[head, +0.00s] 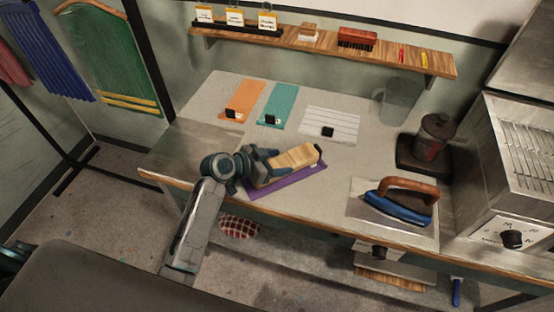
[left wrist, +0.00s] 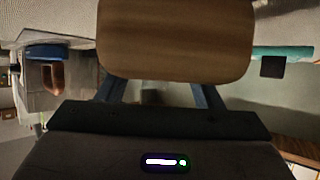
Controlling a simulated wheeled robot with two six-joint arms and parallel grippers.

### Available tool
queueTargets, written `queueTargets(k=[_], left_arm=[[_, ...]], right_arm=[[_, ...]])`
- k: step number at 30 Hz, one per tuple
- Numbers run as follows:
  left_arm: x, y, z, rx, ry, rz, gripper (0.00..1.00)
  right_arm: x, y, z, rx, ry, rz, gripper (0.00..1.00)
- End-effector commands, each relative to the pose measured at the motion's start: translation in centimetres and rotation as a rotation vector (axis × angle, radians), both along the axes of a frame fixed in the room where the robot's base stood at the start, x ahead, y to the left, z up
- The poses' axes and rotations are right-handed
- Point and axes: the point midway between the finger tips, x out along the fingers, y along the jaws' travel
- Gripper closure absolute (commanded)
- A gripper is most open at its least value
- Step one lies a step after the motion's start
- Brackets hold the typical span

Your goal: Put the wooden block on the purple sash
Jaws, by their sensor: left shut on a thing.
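The wooden block (head: 294,158) is light brown and long. My left gripper (head: 272,165) is shut on its left end. In the head view the block lies over the purple sash (head: 290,188), which shows along the block's near side and at its right. I cannot tell whether the block touches the sash or is held just above it. In the left wrist view the block (left wrist: 175,38) fills the top middle between the fingers, and the sash is hidden. My right gripper is not in view.
An orange sash (head: 242,97), a teal sash (head: 278,104) and a white striped cloth (head: 332,122) lie at the back of the table. A blue iron (head: 398,205) stands to the right. A dark pot (head: 435,135) and a metal oven (head: 510,170) are farther right. The table's left end is clear.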

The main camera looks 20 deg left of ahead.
Motion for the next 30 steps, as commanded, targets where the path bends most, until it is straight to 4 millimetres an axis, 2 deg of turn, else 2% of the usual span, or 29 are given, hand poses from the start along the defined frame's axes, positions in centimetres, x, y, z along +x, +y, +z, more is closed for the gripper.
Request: queueTargets(k=[1, 3, 9, 10, 12, 13, 23, 30], left_arm=[[0.0, 0.0, -0.2, 0.001, 0.002, 0.0, 0.76], [0.0, 0.0, -0.8, 0.002, 0.001, 0.001, 0.88], [-0.1, 0.1, -1.1, 0.004, 0.002, 0.0, 0.88], [-0.1, 0.1, -1.3, 0.005, 0.005, 0.0, 0.34], [-0.1, 0.1, -1.2, 0.004, 0.004, 0.0, 0.2], [-0.1, 0.1, -1.2, 0.004, 0.004, 0.0, 0.17], [-0.2, 0.3, -1.0, 0.003, 0.0, 0.001, 0.17], [-2.5, 2.6, 0.4, 0.009, -0.003, 0.0, 0.17]], right_arm=[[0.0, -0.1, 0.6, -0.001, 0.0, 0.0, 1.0], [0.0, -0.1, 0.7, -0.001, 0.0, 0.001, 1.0], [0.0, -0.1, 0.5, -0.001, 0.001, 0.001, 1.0], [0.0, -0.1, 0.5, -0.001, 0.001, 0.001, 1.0], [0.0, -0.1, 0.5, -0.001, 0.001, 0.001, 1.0], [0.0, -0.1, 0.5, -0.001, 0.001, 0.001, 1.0], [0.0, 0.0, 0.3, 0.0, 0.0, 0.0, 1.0], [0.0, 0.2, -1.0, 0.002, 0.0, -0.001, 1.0]])
